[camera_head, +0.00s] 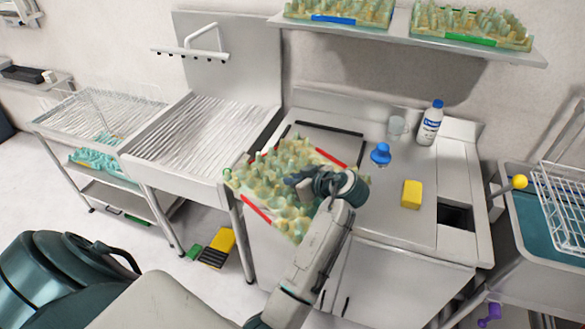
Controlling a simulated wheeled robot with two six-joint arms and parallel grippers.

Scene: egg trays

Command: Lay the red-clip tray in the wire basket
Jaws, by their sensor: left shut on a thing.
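The red-clip tray (278,168) is a pale yellow-green egg tray with bumps and red clips on two opposite edges. It is in the middle of the view, in front of the steel counter, and appears tilted. My left gripper (306,184) is over the tray and shut on it; the fingertips are partly hidden by the wrist. A white wire basket (562,205) is at the right edge, by a basin with a teal inside, and is cut off by the frame. My right gripper is not in view.
On the counter stand a yellow sponge (412,194), a blue-topped object (381,154), a clear cup (397,127) and a white bottle (430,123). A shelf (400,36) above holds blue-clip and green-clip trays. A ribbed steel drainer (200,135) is at left. A yellow-ball lever (519,181) sticks up by the basin.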

